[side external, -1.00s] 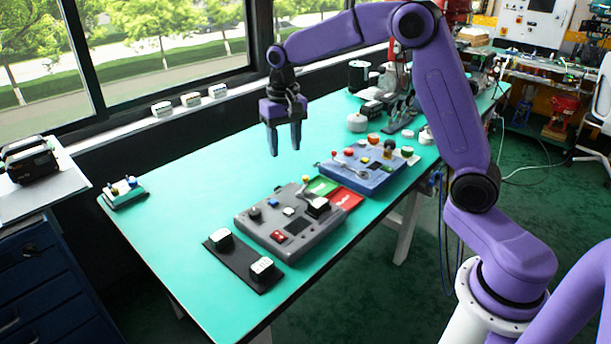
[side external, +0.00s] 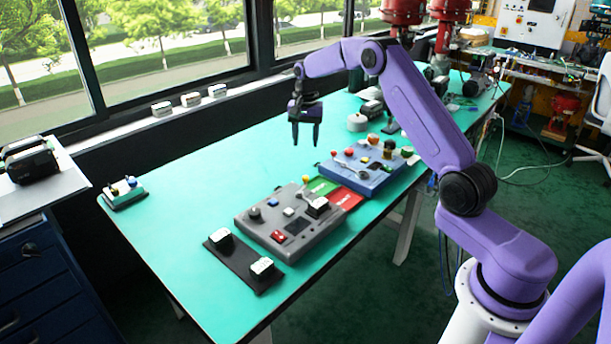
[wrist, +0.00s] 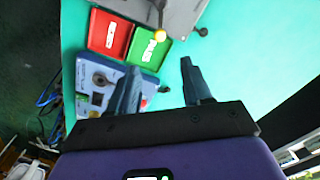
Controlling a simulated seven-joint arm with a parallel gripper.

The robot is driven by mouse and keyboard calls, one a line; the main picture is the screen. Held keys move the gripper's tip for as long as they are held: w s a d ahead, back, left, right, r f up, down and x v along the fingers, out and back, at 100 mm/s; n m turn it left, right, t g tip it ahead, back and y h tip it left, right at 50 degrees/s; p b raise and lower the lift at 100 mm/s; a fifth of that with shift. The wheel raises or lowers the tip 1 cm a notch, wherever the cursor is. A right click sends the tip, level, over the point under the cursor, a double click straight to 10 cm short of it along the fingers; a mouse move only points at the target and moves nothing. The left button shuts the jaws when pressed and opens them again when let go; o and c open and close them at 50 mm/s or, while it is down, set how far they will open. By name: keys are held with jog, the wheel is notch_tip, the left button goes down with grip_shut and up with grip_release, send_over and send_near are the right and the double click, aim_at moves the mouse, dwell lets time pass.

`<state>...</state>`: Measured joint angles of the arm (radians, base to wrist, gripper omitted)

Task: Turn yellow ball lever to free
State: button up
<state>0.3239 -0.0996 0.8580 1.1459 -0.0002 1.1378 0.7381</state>
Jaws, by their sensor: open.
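The yellow ball lever (wrist: 160,36) shows in the wrist view, its ball at the edge of the grey box beside the green tray. In the side view a small yellow ball (side external: 306,179) sits at the grey box's back edge. My gripper (side external: 305,141) is open and empty, in the air above the table behind the boxes. In the wrist view its two fingers (wrist: 161,72) are apart, with the yellow ball beyond the gap and touching neither finger. I cannot read any position marking for the lever.
The grey control box (side external: 265,232) and blue control box (side external: 375,183) stand with a green tray (side external: 322,186) and red tray (side external: 345,199) between them. A small block with ball knobs (side external: 125,202) is at the far left. The table (side external: 200,160) is clear behind the grey box.

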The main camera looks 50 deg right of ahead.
aim_at(306, 176)
notch_tip(306, 176, down, 13)
jog(key=shift+f, duration=0.15)
dwell(0.4)
grip_shut()
